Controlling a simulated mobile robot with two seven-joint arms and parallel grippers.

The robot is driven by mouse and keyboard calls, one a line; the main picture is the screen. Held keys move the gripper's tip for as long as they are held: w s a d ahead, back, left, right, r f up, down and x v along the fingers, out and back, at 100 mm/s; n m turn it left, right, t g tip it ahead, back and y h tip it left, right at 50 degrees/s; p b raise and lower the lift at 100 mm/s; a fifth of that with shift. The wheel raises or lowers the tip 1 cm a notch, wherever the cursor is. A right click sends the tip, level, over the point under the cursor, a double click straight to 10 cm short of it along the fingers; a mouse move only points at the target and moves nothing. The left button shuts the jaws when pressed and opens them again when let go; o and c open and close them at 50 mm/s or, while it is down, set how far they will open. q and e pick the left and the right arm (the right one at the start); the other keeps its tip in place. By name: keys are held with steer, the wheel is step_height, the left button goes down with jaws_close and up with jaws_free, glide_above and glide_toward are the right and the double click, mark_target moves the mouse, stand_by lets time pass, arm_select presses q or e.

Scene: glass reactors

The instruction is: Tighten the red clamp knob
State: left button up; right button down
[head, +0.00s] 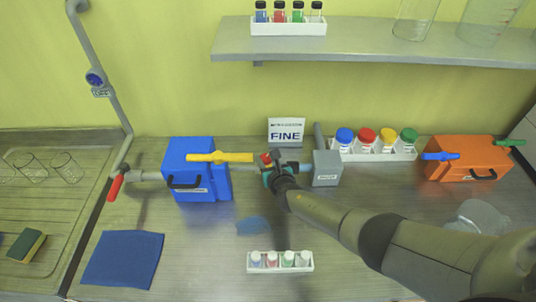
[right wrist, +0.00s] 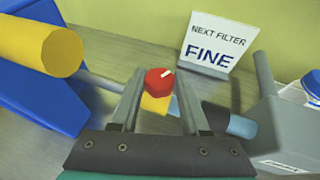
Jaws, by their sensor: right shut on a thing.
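The red clamp knob (right wrist: 159,82) has a white mark on its top and sits on a yellow clamp body (right wrist: 155,104) on the pipe between the blue box and the grey box. My right gripper (right wrist: 158,90) comes down over it, its two fingers on either side, shut on the knob. In the head view the knob (head: 266,158) shows as a small red spot beside my right gripper (head: 270,168), which hides most of the clamp. My left gripper is not in view.
A blue box (head: 196,185) with a yellow handle (head: 220,157) stands left of the clamp, a grey box (head: 327,170) right. A "FINE" sign (head: 287,131) stands behind. A vial rack (head: 280,269) and a blue cloth (head: 123,259) lie in front.

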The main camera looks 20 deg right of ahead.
steer(key=shift+a+m+h, duration=0.3)
steer(key=shift+m+h, duration=0.7)
steer(key=shift+h, duration=0.2)
steer(key=shift+a+f+m+g+h+b, duration=0.15)
steer(key=shift+m+g+h+b, duration=0.35)
steer(key=shift+m+h, duration=0.45)
steer(key=m+g+h+b, duration=0.1)
steer(key=m+h+b, duration=0.1)
steer(key=h, duration=0.1)
steer(key=shift+w+m+b, duration=0.1)
steer(key=shift+m+b, duration=0.15)
steer(key=shift+b, duration=0.05)
steer(key=shift+m+g+h+b, duration=0.4)
steer(key=shift+m+b, duration=0.1)
steer(key=shift+b, duration=0.15)
steer(key=shift+c, duration=1.9)
jaws_free()
steer(key=shift+w, duration=0.1)
